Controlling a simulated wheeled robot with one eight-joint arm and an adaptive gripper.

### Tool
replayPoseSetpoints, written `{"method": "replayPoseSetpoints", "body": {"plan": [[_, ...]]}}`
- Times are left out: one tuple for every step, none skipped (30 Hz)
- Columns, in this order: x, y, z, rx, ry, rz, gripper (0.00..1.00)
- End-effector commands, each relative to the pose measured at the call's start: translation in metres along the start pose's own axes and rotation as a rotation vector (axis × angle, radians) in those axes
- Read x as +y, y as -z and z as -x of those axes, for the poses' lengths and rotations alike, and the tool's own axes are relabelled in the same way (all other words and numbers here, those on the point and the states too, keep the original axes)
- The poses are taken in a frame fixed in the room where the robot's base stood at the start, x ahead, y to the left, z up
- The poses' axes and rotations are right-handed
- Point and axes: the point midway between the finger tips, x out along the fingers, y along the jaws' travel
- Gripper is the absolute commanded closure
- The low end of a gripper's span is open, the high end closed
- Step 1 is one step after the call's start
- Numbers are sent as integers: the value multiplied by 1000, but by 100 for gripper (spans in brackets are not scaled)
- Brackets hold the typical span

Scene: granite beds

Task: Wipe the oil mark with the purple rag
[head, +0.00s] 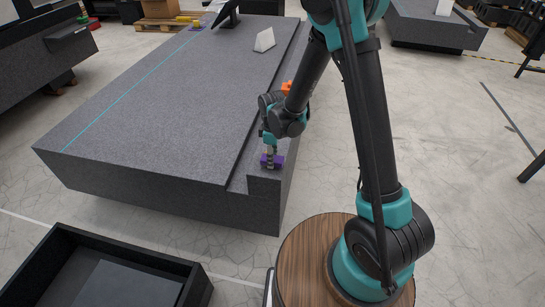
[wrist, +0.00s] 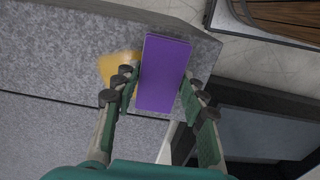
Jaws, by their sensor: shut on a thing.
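The purple rag (wrist: 165,72) is a flat-faced block between my gripper's fingers in the wrist view. It also shows at the near end of the granite bed's lower ledge in the head view (head: 279,160). My gripper (wrist: 159,83) is shut on the rag and points down at the ledge; it also shows in the head view (head: 270,155). The oil mark (wrist: 112,66) is a yellow-orange patch on the granite, just left of the rag in the wrist view. The rag and left finger cover part of it. I cannot make out the mark in the head view.
The granite bed (head: 150,110) has a raised top beside the ledge. A pale wedge (head: 264,41) stands farther back on it, and an orange item (head: 287,87) is behind my wrist. A black open crate (head: 130,254) sits on the floor at front left. Floor to the right is mostly clear.

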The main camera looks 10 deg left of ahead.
Motion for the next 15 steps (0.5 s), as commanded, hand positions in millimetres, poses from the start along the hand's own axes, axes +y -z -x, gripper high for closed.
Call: {"method": "replayPoseSetpoints", "body": {"plan": [[0,0,0,0,0,0,92],[0,0,0,0,0,0,92],[0,0,0,0,0,0,92],[0,0,0,0,0,0,92],[0,0,0,0,0,0,92],[0,0,0,0,0,0,92],[0,0,0,0,0,0,92],[0,0,0,0,0,0,92],[0,0,0,0,0,0,92],[0,0,-1,0,0,0,92],[0,0,-1,0,0,0,92],[0,0,-2,0,0,0,92],[0,0,-2,0,0,0,92],[0,0,-3,0,0,0,92],[0,0,-4,0,0,0,92]]}}
